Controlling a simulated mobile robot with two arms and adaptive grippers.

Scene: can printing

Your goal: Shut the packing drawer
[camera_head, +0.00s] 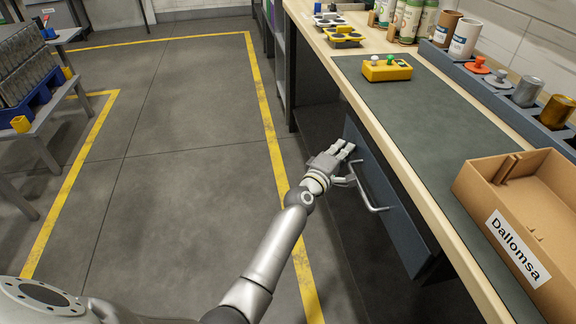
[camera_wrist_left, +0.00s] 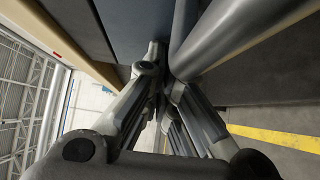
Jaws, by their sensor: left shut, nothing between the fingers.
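The packing drawer (camera_head: 398,212) has a dark blue-grey front under the workbench top, with a metal bar handle (camera_head: 369,199). How far it stands out from the bench is hard to tell. My left gripper (camera_head: 347,147) is shut and empty, its fingertips at the far end of the drawer front, close beside the handle. In the left wrist view the fingers (camera_wrist_left: 160,62) come together next to the thick handle bar (camera_wrist_left: 240,30), with the blue-grey front (camera_wrist_left: 135,25) beyond. Contact cannot be made out. My right gripper is not in view.
The workbench (camera_head: 410,115) carries a dark mat, a yellow button box (camera_head: 387,70) and an open cardboard box (camera_head: 530,215) marked "Dallomsa". A rack (camera_head: 500,88) holds cans along the wall. A shelf (camera_head: 35,90) stands at left. The grey floor (camera_head: 190,110) between is clear.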

